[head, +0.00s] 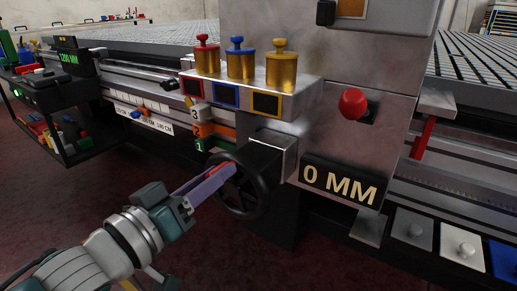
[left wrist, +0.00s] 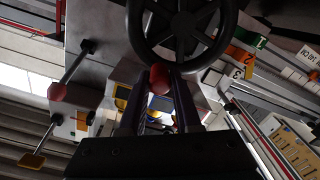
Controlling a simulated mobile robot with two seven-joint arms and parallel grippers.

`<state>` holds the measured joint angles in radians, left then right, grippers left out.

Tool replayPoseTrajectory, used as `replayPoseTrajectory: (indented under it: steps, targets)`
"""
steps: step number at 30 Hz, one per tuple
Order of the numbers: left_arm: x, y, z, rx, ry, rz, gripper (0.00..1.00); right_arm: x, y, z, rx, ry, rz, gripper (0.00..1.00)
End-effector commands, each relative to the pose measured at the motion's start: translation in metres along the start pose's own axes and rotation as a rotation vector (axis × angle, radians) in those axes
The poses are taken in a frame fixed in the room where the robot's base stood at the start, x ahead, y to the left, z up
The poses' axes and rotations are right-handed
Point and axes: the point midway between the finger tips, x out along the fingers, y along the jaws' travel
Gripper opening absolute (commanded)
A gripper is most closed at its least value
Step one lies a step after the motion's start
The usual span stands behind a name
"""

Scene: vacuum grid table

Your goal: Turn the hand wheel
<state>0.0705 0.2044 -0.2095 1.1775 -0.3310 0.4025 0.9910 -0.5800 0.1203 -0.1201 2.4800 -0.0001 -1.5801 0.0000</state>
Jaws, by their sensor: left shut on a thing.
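The black spoked hand wheel (head: 243,208) is mounted on the side of the grey machine block, left of the "0 MM" display (head: 340,184). In the left wrist view the wheel (left wrist: 146,57) fills the top middle. My left gripper (head: 213,171) reaches in from the left to the wheel's upper left rim. Its fingers are shut on a small red handle (left wrist: 158,78) at the rim, which is mostly hidden between them in the head view. My right gripper is not in view.
Red, blue and yellow-topped brass knobs (head: 240,65) stand on a ledge above the wheel. A red knob (head: 353,103) sticks out at right. Numbered tabs (head: 201,131) sit behind the wheel. A black shelf with tools (head: 55,130) is at left. The dark red floor in front is clear.

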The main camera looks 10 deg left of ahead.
Motion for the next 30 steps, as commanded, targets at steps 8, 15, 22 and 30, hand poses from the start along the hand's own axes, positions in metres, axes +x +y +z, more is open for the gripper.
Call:
replayPoseTrajectory:
  steps: [8,15,22,30]
  targets:
    - [-0.0002,-0.0002,0.0010,-0.001,-0.002,-0.002,0.00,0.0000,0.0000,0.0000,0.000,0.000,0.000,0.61]
    - [-0.0003,-0.0004,0.0012,-0.001,-0.003,-0.002,0.33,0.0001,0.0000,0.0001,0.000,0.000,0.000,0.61]
    - [-0.0002,-0.0003,0.0009,0.000,-0.002,-0.001,0.59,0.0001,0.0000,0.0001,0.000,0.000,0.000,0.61]
    - [-0.0008,-0.0002,0.0004,0.000,-0.002,-0.001,0.61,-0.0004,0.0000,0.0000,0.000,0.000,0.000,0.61]
